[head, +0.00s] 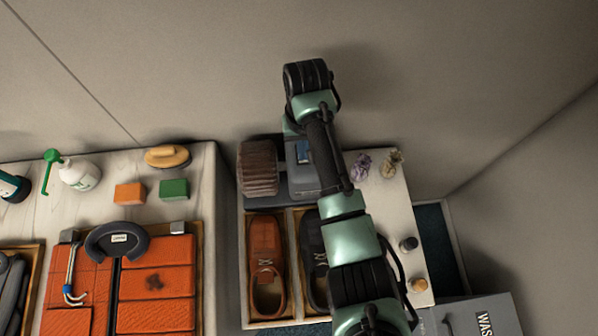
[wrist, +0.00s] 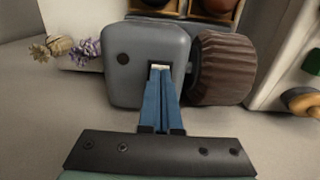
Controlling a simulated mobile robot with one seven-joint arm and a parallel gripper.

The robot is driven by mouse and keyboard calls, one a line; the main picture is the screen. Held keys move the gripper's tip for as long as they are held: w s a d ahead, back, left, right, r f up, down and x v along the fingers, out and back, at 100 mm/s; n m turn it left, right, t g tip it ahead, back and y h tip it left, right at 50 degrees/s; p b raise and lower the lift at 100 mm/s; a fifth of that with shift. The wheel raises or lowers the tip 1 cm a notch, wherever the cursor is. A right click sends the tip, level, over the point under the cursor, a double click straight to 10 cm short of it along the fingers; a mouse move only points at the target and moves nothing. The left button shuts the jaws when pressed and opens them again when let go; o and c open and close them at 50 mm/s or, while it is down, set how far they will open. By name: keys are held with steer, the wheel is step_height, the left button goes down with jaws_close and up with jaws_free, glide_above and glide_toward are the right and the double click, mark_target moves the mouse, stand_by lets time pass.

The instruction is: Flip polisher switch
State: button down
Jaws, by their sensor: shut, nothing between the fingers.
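The polisher has a grey body (head: 304,180) and a brown ribbed brush roller (head: 257,168) on its left in the head view. In the wrist view the grey body (wrist: 120,50) fills the upper middle, with the roller (wrist: 222,70) to its right. My gripper (wrist: 160,70) is shut and empty, its blue fingers together and their tips over the grey body. I cannot tell whether they touch it. A small pale patch shows at the tips; I cannot tell whether it is the switch or part of the fingers. My arm covers part of the polisher in the head view.
Brown shoes (head: 266,262) and dark shoes (head: 312,250) lie in trays below the polisher. Crumpled purple (head: 361,166) and tan (head: 391,162) bunches stand to its right. The wall is close behind.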

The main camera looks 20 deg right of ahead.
step_height(320, 180, up, 7)
steer(key=p, duration=0.7)
steer(key=shift+f+p, duration=0.1)
steer(key=shift+p, duration=0.2)
stand_by(0.4)
